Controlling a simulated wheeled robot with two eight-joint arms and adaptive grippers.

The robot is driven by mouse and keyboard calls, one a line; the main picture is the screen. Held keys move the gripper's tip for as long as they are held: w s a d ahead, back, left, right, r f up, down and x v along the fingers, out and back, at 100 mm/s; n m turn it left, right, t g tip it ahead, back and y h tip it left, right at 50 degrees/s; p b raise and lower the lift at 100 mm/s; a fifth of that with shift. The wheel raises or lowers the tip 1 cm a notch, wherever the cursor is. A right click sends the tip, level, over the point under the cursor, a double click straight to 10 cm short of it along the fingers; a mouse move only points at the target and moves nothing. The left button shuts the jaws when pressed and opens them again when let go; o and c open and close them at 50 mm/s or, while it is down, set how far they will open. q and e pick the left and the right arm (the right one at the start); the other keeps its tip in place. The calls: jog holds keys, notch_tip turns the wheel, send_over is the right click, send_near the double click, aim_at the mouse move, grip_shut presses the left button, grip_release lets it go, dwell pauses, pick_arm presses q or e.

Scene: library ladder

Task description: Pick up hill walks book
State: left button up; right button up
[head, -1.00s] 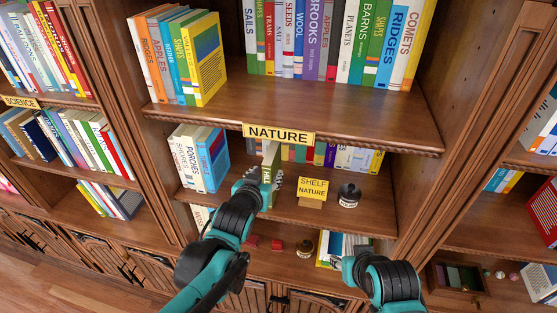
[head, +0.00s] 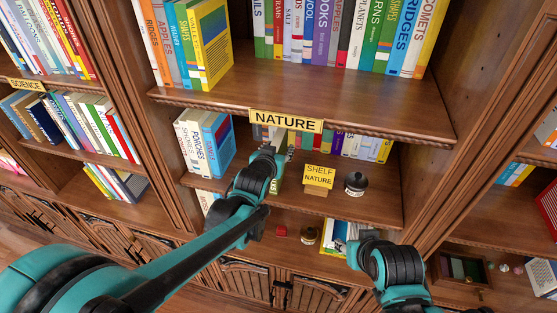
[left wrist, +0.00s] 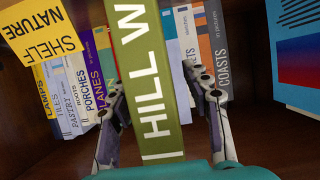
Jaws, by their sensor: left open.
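The hill walks book, olive green with white letters reading "HILL W", stands between my left fingers in the left wrist view (left wrist: 146,70). Its far end is cut off by the frame. In the head view only a green part of the book (head: 276,186) shows beside my left wrist. My left gripper (head: 277,152) is at the nature shelf, below the "NATURE" label. In the left wrist view the left gripper (left wrist: 158,85) is open, one finger on each side of the book; touching is not clear.
A yellow "SHELF NATURE" sign (head: 319,177) and a dark jar (head: 355,183) stand right of my gripper. Upright books (head: 205,145) stand at left, and a row of books (left wrist: 85,85) stands behind. The upper shelf edge (head: 300,104) overhangs.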

pick_arm(q)
jog(key=shift+s, duration=0.1)
grip_shut()
